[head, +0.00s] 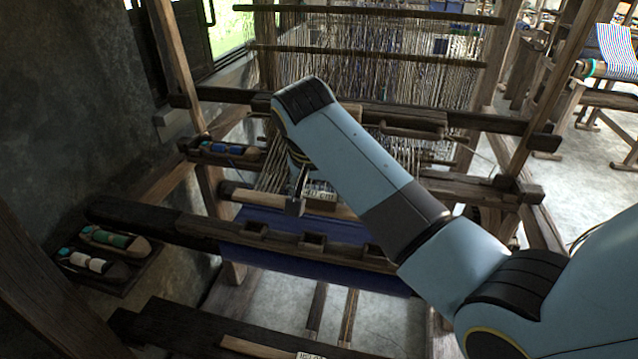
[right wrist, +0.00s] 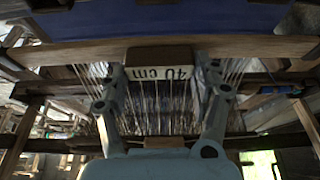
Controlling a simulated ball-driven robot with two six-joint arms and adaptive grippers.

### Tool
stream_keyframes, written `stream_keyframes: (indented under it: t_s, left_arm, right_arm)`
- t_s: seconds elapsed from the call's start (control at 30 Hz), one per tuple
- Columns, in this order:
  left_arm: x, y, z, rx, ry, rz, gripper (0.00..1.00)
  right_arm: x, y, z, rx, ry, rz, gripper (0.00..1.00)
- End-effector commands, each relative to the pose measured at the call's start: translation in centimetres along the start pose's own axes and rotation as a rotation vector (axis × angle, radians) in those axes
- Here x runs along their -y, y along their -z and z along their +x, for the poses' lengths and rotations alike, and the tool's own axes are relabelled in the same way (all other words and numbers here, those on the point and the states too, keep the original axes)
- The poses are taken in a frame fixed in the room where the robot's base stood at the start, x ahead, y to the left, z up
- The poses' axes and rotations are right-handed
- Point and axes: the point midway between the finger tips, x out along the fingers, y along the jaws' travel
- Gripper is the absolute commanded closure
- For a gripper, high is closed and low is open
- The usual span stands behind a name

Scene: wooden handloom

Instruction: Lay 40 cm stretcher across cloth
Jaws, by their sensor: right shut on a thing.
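The 40 cm stretcher (head: 250,198) is a pale wooden bar with a white "40 cm" label. My right gripper (head: 298,196) is shut on it near the label. In the right wrist view the stretcher (right wrist: 85,55) runs crosswise in front of the fingers (right wrist: 162,80), with its label between them. The blue cloth (head: 290,224) lies on the near side of the bar in the head view, and the pale warp threads on the far side. I cannot tell whether the bar touches the cloth. My arm hides its right end in the head view. My left gripper is not in view.
A dark breast beam (head: 200,228) crosses in front of the cloth. A shuttle with blue yarn (head: 222,148) lies left of the warp. Two more shuttles lie in a tray (head: 120,285) at left. Another labelled wooden bar (head: 255,347) lies on the bench at the bottom.

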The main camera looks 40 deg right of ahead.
Motion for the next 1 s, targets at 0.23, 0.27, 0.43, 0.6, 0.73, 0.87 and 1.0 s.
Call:
stream_keyframes:
  t_s: [0.23, 0.27, 0.43, 0.6, 0.73, 0.87, 1.0]
  left_arm:
    - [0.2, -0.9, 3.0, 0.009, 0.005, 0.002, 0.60]
    - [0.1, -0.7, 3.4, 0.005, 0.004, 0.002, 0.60]
    - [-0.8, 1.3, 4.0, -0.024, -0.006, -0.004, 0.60]
    - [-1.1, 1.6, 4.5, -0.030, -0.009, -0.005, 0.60]
    - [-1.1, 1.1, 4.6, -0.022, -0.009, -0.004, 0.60]
    - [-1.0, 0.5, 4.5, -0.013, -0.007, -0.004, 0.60]
    - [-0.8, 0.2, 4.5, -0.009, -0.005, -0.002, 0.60]
  right_arm:
    - [0.0, -1.1, 2.8, -0.001, 0.001, 0.000, 0.73]
    - [0.0, -1.2, 3.0, -0.001, 0.001, 0.000, 0.73]
    - [0.0, -1.9, 4.6, 0.000, 0.000, -0.001, 0.73]
    - [0.0, -2.5, 6.0, -0.001, 0.001, -0.001, 0.73]
    - [0.0, -2.6, 6.5, -0.001, 0.000, 0.000, 0.73]
    - [0.0, -2.6, 6.5, -0.001, 0.001, 0.000, 0.73]
    - [0.0, -2.6, 6.5, -0.001, 0.001, 0.000, 0.73]
